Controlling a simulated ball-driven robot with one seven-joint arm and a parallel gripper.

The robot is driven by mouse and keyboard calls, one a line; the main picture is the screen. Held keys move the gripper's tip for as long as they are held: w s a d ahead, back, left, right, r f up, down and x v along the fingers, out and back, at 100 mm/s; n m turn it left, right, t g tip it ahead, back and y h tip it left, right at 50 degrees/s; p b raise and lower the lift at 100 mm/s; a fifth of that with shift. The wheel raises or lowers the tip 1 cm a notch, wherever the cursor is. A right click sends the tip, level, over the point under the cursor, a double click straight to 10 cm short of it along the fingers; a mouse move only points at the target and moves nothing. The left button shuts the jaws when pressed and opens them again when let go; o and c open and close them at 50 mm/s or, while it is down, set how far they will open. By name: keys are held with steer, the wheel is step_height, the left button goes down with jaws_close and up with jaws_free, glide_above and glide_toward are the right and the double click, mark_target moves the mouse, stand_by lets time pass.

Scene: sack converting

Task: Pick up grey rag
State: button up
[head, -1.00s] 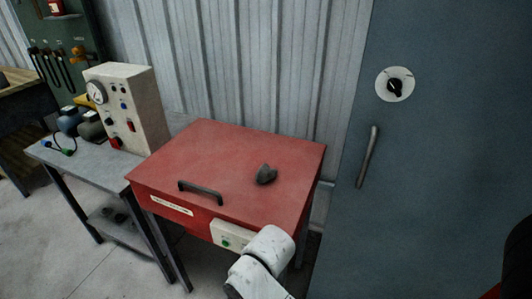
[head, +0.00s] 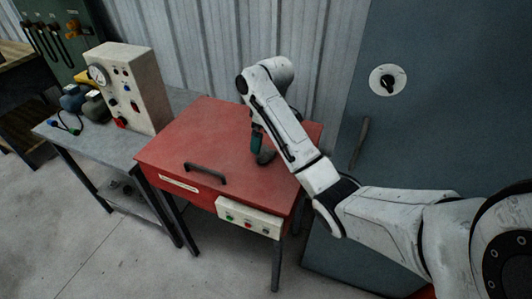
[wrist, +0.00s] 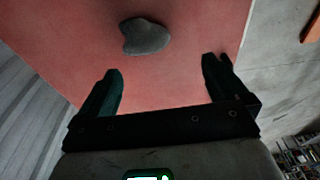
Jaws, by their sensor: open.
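The grey rag (wrist: 145,37) is a small crumpled lump on the red lid of a bench-like box. In the wrist view it lies beyond my fingertips, a little left of the middle between them. My gripper (wrist: 162,80) is open, with nothing between its two dark fingers. In the head view my gripper (head: 257,143) points down over the right part of the red lid. The rag shows there as a dark patch (head: 266,156) just below the gripper, partly hidden. I cannot tell from the head view how large the gap is.
The red box (head: 200,140) has a black handle (head: 205,173) and a button panel (head: 249,217) at its front. A grey table (head: 90,145) with a gauge box (head: 130,85) stands to the left. A blue-grey cabinet (head: 440,120) stands close on the right.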

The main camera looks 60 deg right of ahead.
mark_target(266, 150)
steer(key=d, duration=0.1)
steer(key=s+d+r, duration=0.1)
steer(key=d, duration=0.1)
steer(key=shift+s+r, duration=0.1)
steer(key=shift+d+f+b, duration=0.1)
steer(key=shift+f+b, duration=0.15)
steer(key=shift+b, duration=0.05)
steer(key=f+b, duration=0.4)
steer(key=w+f+b, duration=0.1)
steer(key=f+b, duration=0.1)
steer(key=shift+a+f+b, duration=0.2)
steer(key=shift+f+b, duration=0.1)
steer(key=shift+b, duration=0.05)
steer(key=shift+w+a+f+p, duration=0.15)
steer(key=shift+f+p, duration=0.1)
steer(key=shift+f, duration=0.6)
steer(key=shift+w+f+p, duration=0.1)
steer(key=shift+f+p, duration=0.1)
steer(key=shift+f, duration=0.65)
steer(key=c, duration=1)
